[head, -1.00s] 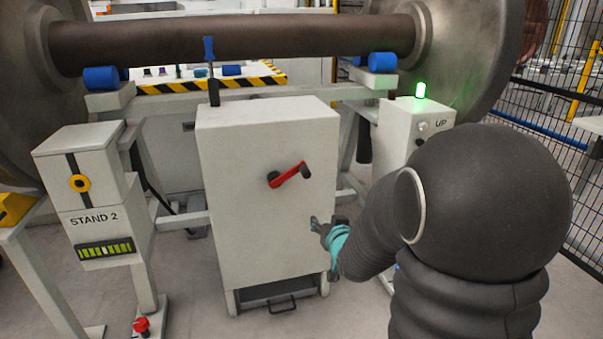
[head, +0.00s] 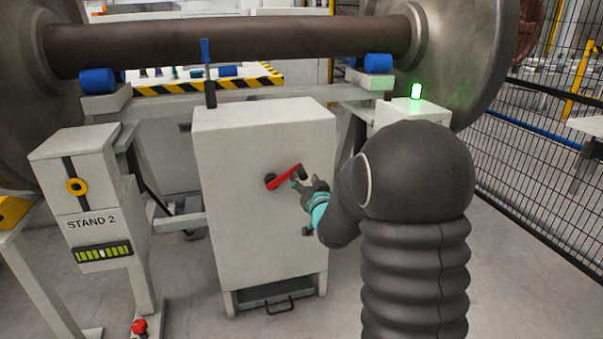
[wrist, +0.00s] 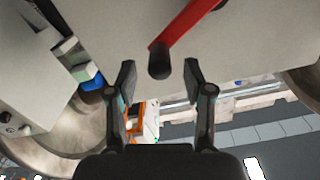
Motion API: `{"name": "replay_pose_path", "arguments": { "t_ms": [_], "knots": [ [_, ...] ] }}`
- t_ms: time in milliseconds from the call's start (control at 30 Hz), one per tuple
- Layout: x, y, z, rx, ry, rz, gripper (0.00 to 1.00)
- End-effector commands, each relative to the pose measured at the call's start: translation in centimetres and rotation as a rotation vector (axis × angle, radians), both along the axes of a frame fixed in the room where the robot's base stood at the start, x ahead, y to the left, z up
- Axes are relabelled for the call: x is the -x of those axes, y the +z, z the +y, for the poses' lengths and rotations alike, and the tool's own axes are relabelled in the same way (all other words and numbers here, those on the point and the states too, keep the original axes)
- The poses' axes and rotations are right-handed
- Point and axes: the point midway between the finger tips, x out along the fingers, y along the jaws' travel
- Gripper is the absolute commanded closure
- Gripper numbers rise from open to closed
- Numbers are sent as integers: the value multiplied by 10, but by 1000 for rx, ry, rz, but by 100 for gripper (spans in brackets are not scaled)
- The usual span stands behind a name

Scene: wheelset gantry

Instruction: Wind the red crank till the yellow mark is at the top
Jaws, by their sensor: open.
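The red crank (head: 284,177) is on the front of the light grey cabinet (head: 262,235), its arm slanting up to the right from its hub. In the wrist view the red crank arm (wrist: 184,25) ends in a dark handle (wrist: 159,62). My gripper (head: 302,182) is open at the handle end of the crank; the handle lies between the fingertips in the wrist picture, with gaps on both sides. I see no clear yellow mark by the crank. A yellow ring (head: 76,186) with a dark centre is on the Stand 2 box.
A wheelset axle (head: 230,45) runs above the cabinet, near blue rollers (head: 98,80). A blue-handled lever (head: 206,52) stands behind the cabinet top. A green lamp (head: 416,91) glows on the right box. The Stand 2 box (head: 80,170) is left; mesh fence (head: 540,150) is right.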

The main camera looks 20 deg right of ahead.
Motion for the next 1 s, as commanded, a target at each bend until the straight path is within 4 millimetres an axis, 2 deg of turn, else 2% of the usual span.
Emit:
{"name": "replay_pose_path", "arguments": {
  "t_ms": [100,300,667,700,900,1000],
  "knots": [
    [-19,0,0,0,0,0,48],
    [-38,0,0,0,-1,0,48],
    [-43,0,0,0,-1,-1,48],
    [-43,0,0,0,-1,-1,53],
    [-42,0,0,0,-1,-1,100],
    [-42,0,0,0,-1,-1,100]
  ]
}}
